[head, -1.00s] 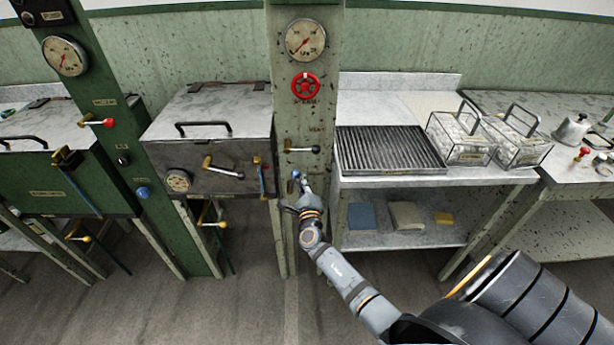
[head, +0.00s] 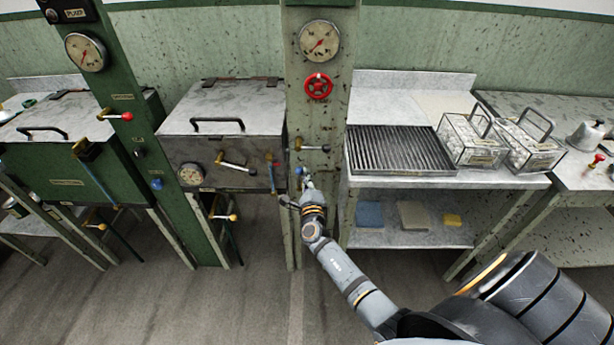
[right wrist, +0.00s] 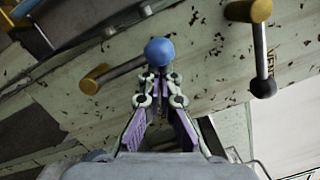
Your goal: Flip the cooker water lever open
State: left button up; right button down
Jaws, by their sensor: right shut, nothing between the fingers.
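The lever with a blue ball knob (head: 299,171) is on the pale post (head: 318,105), low down, below a black-knobbed lever (head: 326,148). In the right wrist view the blue knob (right wrist: 160,52) is at the end of a metal rod that runs from a brass pivot (right wrist: 92,82) at the left. My right gripper (head: 306,182) is right at the knob. In the right wrist view my right gripper (right wrist: 158,78) is shut and empty, its fingertips just below the knob; I cannot tell whether they touch it. My left gripper is not in view.
A red handwheel (head: 318,86) and a gauge (head: 320,41) are higher on the post. A bench with a ribbed tray (head: 400,150) and wire-handled baskets stands right. The floor in front is clear.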

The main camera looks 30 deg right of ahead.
jog(key=d, duration=0.1)
jog(key=d+f+b, duration=0.1)
jog(key=d, duration=0.1)
jog(key=d+f+b, duration=0.1)
jog(key=shift+d, duration=0.2)
send_near(317, 168)
jog(key=a+v, duration=0.1)
jog(key=v, duration=0.3)
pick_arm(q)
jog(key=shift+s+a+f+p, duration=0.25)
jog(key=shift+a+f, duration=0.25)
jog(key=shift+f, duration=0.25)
pick_arm(e)
jog(key=shift+w+d+r, duration=0.2)
jog(key=shift+d+r, duration=0.05)
jog(key=shift+r, duration=0.2)
